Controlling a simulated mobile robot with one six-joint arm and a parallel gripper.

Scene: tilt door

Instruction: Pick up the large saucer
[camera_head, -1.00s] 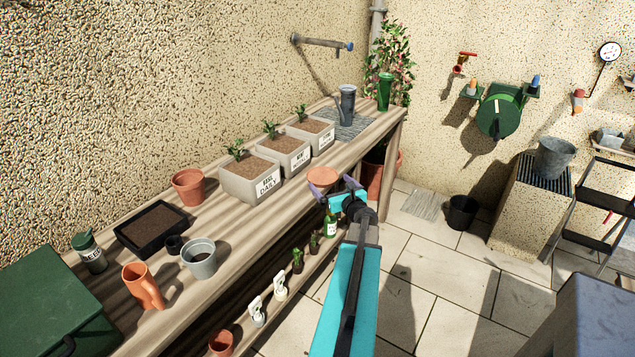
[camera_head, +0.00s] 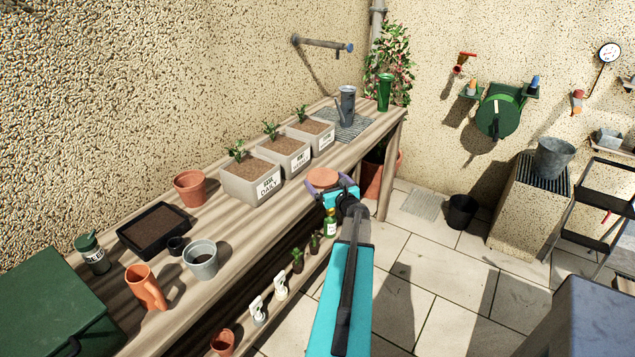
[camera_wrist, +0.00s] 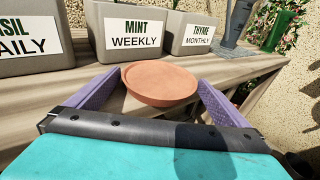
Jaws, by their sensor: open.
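The large saucer (camera_head: 323,178) is a round, flat terracotta dish at the front edge of the wooden bench, in front of the planters. In the wrist view the saucer (camera_wrist: 161,82) lies between the far ends of my two purple fingers. My gripper (camera_head: 332,186) is open, with one finger on each side of the saucer. In the wrist view my gripper (camera_wrist: 150,90) shows a gap to the saucer on the left; on the right the finger is close to its rim, and I cannot tell if they touch.
Planters labelled mint (camera_wrist: 140,30) and thyme (camera_wrist: 190,33) stand just behind the saucer, with another planter (camera_head: 252,180) to the left. The bench (camera_head: 235,223) has bare wood in front of them. A green bottle (camera_head: 331,223) stands below on a lower shelf.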

